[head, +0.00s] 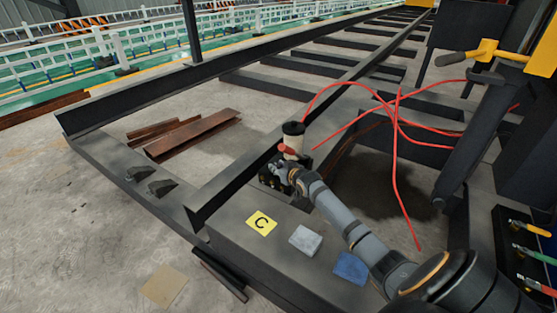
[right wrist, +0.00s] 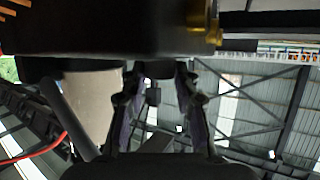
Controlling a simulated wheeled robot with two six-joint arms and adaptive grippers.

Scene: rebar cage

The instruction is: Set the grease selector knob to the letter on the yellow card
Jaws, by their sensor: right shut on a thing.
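The yellow card (head: 261,223) lies on the dark beam top and shows a black letter C. Behind it stands the grease unit, with a pale dark-capped reservoir (head: 292,138) and a red part (head: 287,149) on its front. My right gripper (head: 279,173) is at the front of the unit's low dark block. In the right wrist view its two fingers (right wrist: 158,112) stand either side of a small dark knob (right wrist: 157,69) under a dark body, and they are shut on it. The knob's pointer and letters cannot be read. My left gripper is not in view.
Red hoses (head: 398,150) loop behind the unit. Rusty steel bars (head: 192,134) lie on the floor inside the frame. A cardboard piece (head: 164,286) lies in front.

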